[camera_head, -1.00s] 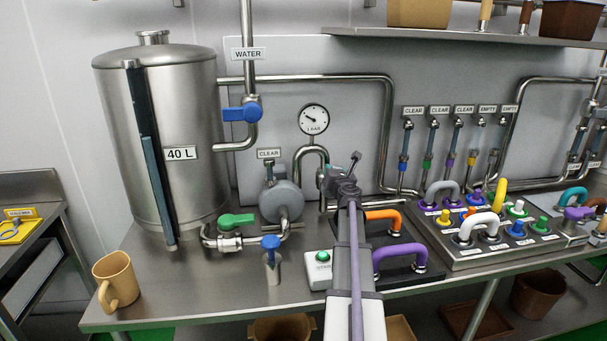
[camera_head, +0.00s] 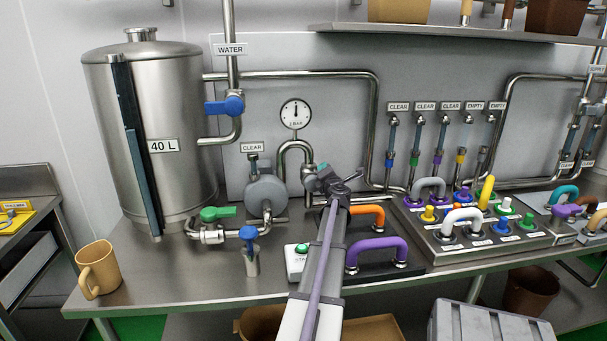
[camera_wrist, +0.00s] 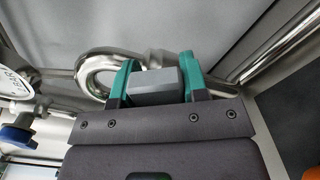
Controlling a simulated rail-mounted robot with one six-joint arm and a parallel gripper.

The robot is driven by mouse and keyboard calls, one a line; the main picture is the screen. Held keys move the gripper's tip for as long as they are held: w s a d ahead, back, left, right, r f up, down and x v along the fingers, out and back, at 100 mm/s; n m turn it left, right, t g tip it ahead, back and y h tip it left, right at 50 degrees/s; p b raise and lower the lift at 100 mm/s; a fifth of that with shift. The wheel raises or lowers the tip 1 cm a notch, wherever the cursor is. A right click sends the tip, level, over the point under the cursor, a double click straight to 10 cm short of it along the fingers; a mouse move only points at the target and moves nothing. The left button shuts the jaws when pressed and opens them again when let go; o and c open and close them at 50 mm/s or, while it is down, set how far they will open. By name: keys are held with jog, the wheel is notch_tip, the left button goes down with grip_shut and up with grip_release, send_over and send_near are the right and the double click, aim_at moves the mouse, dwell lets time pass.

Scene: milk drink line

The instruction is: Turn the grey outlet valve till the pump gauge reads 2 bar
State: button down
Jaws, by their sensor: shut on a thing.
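The pump gauge (camera_head: 295,113) is a round white dial above the pump (camera_head: 267,192). Its needle points about straight up; the small print below looks like "2 BAR" but is hard to read. Its edge also shows in the wrist view (camera_wrist: 20,83). My gripper (camera_wrist: 156,79) has green fingers, one on each side of the grey outlet valve (camera_wrist: 156,88) handle, and is shut on it. In the head view my gripper (camera_head: 322,178) is at the pipe right of the pump, and my wrist hides most of the valve.
A steel 40 L tank (camera_head: 180,100) stands left, with a blue WATER valve (camera_head: 226,105) beside it. Green (camera_head: 217,213) and blue (camera_head: 249,232) handles sit below. Orange (camera_head: 367,214) and purple (camera_head: 376,252) handles stand close right of my arm. A tan mug (camera_head: 97,270) is front left.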

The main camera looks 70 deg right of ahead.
jog(key=shift+f, duration=0.1)
dwell(0.4)
jog(key=c, duration=0.6)
grip_release()
jog(key=shift+c, duration=0.2)
jog(key=v, duration=1.1)
jog(key=shift+d, duration=0.1)
